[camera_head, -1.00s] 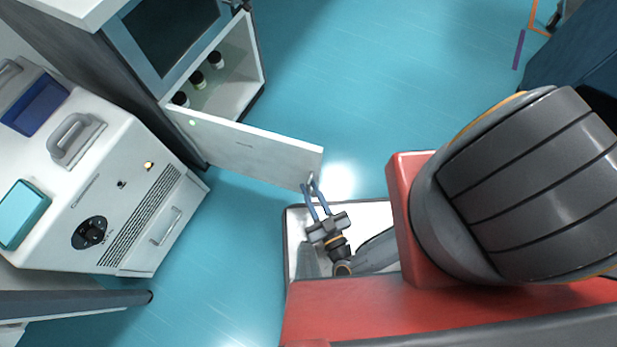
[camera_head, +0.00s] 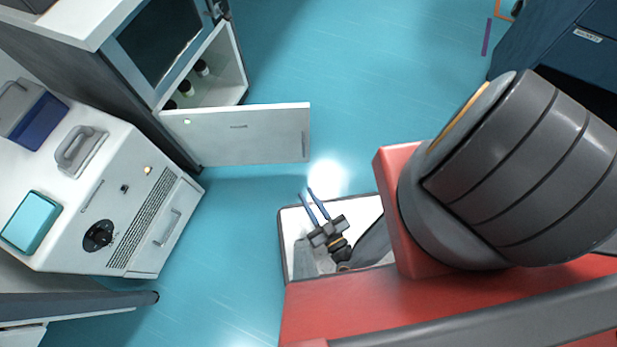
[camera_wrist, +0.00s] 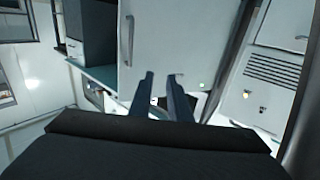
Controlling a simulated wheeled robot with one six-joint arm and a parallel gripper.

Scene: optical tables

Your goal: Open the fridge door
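The fridge (camera_head: 218,95) stands at the upper left of the head view, with several dark-capped bottles inside. Its white door (camera_head: 240,138) is partly open, outer face toward me. In the wrist view, the door (camera_wrist: 185,35) fills the upper middle, with its upright handle (camera_wrist: 130,40) left of my fingers. My gripper (camera_head: 305,193) is open and empty, below the door's free edge in the head view and apart from it. Its two dark fingers (camera_wrist: 160,78) point toward the door in the wrist view, with a gap between them.
A white appliance (camera_head: 125,215) with a dial and vent stands at the left, with a teal box (camera_head: 31,220) on top. Dark blue cabinets (camera_head: 560,50) stand at the upper right. The teal floor (camera_head: 370,90) between is clear.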

